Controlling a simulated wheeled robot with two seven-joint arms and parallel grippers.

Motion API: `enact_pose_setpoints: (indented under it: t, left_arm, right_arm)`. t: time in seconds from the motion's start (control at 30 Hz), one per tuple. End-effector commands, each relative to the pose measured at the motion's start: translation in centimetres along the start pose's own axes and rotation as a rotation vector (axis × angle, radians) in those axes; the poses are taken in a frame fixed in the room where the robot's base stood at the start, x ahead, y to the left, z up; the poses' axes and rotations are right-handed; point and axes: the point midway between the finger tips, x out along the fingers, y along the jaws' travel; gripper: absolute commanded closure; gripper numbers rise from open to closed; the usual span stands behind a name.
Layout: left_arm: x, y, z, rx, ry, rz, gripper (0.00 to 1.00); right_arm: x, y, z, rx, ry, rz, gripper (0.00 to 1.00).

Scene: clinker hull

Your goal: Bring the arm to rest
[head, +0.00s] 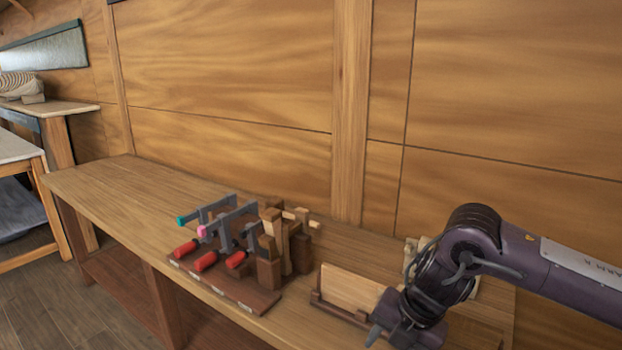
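My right arm reaches in from the right edge and bends downward over the right end of the wooden bench. My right gripper (378,332) hangs low at the bench's front side, beside a light board in a dark wooden holder. One grey finger shows. The rest of the gripper is hidden by the wrist or too small to tell, so its opening is unclear. I see nothing clearly held in it. My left arm and gripper are out of view.
The long bench (120,185) runs along a plank wall. A rack (225,285) holds red-handled clamps (205,261) and wooden blocks (268,272). The light board (350,290) stands near my gripper. Pale pieces (412,250) lie partly behind my arm. The bench's left part is clear.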

Motion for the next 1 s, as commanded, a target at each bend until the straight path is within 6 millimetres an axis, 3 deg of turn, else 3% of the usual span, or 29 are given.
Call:
enact_pose_setpoints:
  t: [0.27,0.5,0.6,0.7,0.87,1.0]
  left_arm:
    - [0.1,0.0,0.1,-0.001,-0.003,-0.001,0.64]
    - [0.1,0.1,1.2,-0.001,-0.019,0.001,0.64]
    - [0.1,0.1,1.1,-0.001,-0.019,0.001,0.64]
    - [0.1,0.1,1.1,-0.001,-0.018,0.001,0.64]
    - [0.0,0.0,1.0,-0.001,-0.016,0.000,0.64]
    - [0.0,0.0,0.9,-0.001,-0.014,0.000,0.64]
  right_arm:
    - [4.0,3.9,-4.4,-0.052,0.025,0.132,0.56]
    - [6.9,9.4,-11.2,-0.014,0.072,0.366,0.56]
    - [6.9,12.2,-14.3,0.081,0.096,0.508,0.56]
    - [6.1,14.3,-16.2,0.229,0.115,0.636,0.56]
    - [4.2,15.2,-16.2,0.559,0.123,0.780,0.56]
    - [3.5,12.9,-13.9,0.922,0.101,0.823,0.56]
